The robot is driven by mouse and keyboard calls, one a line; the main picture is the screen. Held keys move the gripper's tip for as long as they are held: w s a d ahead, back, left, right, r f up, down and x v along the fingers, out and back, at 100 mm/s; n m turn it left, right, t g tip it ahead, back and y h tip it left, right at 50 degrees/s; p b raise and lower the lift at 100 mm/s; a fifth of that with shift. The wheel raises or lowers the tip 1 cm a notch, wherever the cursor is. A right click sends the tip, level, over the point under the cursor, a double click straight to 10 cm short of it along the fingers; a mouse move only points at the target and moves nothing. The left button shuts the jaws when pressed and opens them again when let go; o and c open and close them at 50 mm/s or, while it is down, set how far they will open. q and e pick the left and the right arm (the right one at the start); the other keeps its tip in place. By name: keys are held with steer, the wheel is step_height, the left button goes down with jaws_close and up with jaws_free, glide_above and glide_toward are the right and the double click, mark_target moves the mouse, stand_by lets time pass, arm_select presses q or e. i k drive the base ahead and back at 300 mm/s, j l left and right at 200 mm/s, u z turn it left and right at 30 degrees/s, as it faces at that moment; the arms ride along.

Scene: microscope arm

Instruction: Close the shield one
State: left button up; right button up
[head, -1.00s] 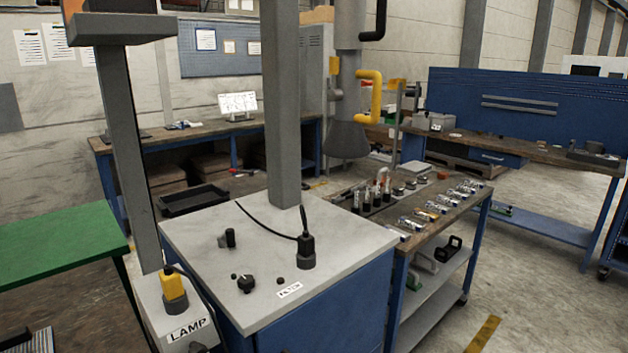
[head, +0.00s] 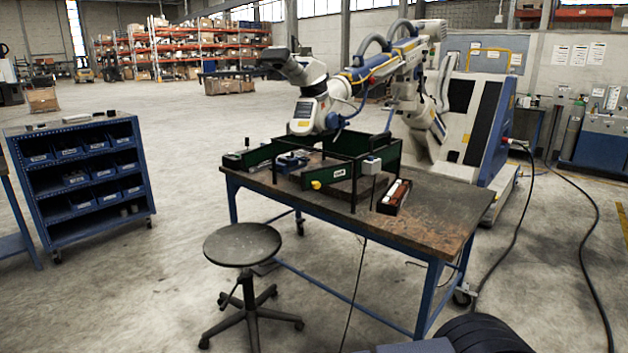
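A blue-legged worktable (head: 440,222) stands in the middle of the head view. On it is a low dark green frame (head: 376,150) with side panels, partly open at the front. A panel with a yellow knob (head: 315,184) is at its front edge. The white microscope arm (head: 308,108) with blue hoses reaches over the frame from the right. I cannot tell which part is shield one, or whether a shield is open or shut. Neither of my grippers is in view.
A round black stool (head: 242,245) stands in front of the table. A blue bin cart (head: 80,170) is at the left. A white and blue machine (head: 480,120) stands behind the table, with cables on the floor at right. Open floor (head: 190,150) lies between cart and table.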

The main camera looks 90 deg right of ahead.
mark_target(315, 179)
steer(key=l+z, duration=0.1)
steer(key=z, duration=2.9)
steer(key=i+l, duration=0.2)
steer(key=i, duration=0.3)
steer(key=i+l, duration=0.2)
steer(key=i, duration=0.3)
steer(key=i+l, duration=0.2)
steer(key=i, duration=0.3)
steer(key=i+l, duration=0.2)
steer(key=i, duration=0.3)
